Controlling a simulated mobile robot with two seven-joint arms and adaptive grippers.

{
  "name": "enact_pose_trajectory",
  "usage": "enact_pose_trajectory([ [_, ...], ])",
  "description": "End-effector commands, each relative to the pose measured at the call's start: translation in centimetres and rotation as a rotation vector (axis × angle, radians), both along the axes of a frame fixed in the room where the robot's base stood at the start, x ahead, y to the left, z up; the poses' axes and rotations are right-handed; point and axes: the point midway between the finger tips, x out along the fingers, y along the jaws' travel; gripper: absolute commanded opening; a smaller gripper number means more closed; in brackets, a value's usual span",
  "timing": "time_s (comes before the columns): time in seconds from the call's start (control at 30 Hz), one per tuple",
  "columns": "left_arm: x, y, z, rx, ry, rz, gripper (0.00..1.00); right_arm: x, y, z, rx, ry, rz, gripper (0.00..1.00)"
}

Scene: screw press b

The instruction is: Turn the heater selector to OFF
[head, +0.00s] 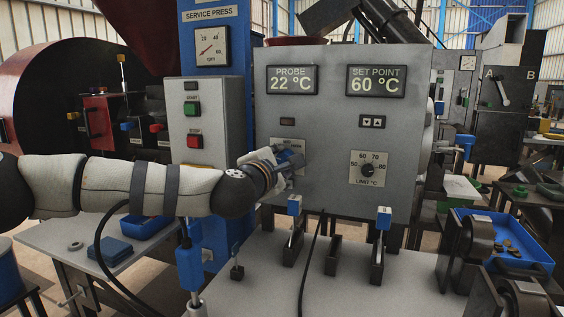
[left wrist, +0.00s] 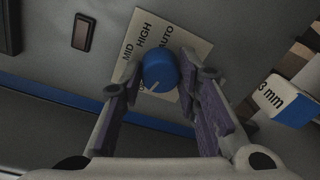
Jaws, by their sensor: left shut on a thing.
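The heater selector is a blue round knob (left wrist: 160,70) on a light label plate (left wrist: 140,38) in the left wrist view. MID, HIGH and AUTO can be read on the plate; I see no OFF mark, and part of the plate is hidden. A short white line on the knob's face lies at its lower edge, on the side away from these words. My left gripper (left wrist: 159,84) is shut on the knob, one finger on each side. In the head view my left gripper (head: 287,162) is against the grey panel (head: 325,135) and hides most of the knob.
The panel also bears a PROBE display (head: 292,79) at 22 °C, a SET POINT display (head: 375,80) at 60 °C and a limit dial (head: 368,169). Start (head: 192,108) and stop (head: 195,141) buttons are to the left. Blue-topped levers (head: 383,218) stand below the panel.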

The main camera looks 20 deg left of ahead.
Motion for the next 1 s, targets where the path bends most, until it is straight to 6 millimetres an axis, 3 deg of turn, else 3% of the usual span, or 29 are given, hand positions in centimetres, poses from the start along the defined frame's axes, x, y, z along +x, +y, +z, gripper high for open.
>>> enact_pose_trajectory([
  [0.73,0.0,0.01,0.15,-0.075,0.0,0.0,0.02,-0.11,0.0,-0.11,0.0,0.004,0.001,0.0],
  [0.77,0.0,0.01,0.15,-0.075,0.0,0.0,0.36,-0.11,0.0,-0.11,0.0,0.004,0.001,0.0],
  [0.8,0.0,0.01,0.14,-0.075,0.0,0.0,0.45,-0.11,0.0,-0.11,0.0,0.004,0.001,0.0],
  [0.83,0.0,0.01,0.14,-0.074,0.0,0.0,0.5,-0.11,0.0,-0.11,0.0,0.004,0.001,0.0],
  [1.0,0.0,0.01,0.09,-0.074,0.002,0.0,0.5,-0.12,0.0,-0.12,0.0,0.004,0.001,0.0],
])
